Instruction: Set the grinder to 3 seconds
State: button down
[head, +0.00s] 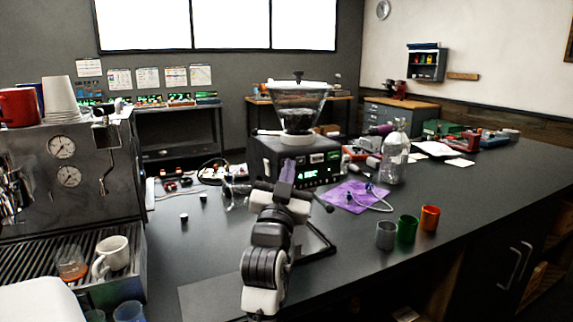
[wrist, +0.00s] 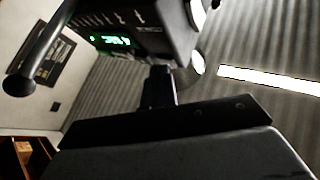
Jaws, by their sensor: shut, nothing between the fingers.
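The grinder (head: 265,158) is a black box on the counter, with a clear hopper (head: 298,105) on top holding dark contents. The digits are too blurred to read. My gripper (head: 288,168) is shut and empty, just in front of the grinder's front panel. Its fingertips also show in the wrist view (wrist: 159,75), close to the panel's lower edge; contact cannot be told.
A purple cloth (head: 345,196) with a cable and a clear bottle (head: 396,155) stand right of the grinder. Grey, green and orange cups (head: 407,228) stand near the front edge. An espresso machine (head: 65,165) stands at left.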

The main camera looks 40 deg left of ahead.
jog(key=shift+d, duration=0.15)
jog(key=shift+s+d, duration=0.25)
jog(key=shift+d, duration=0.35)
jog(key=d, duration=0.1)
jog(key=s+d, duration=0.1)
jog(key=d, duration=0.1)
jog(key=s+d, duration=0.1)
jog(key=shift+d, duration=0.3)
dwell(2.4)
jog(key=d+m+h+p, duration=0.1)
jog(key=m+p, duration=0.1)
jog(key=s+d+m+g+h+p, duration=0.1)
jog(key=m+h, duration=0.1)
jog(key=d+m+g+h+p, duration=0.1)
jog(key=m+p, duration=0.1)
jog(key=shift+s+d+r+p, duration=0.2)
jog(key=shift+s+r+p, duration=0.05)
jog(key=shift+s+p, duration=0.1)
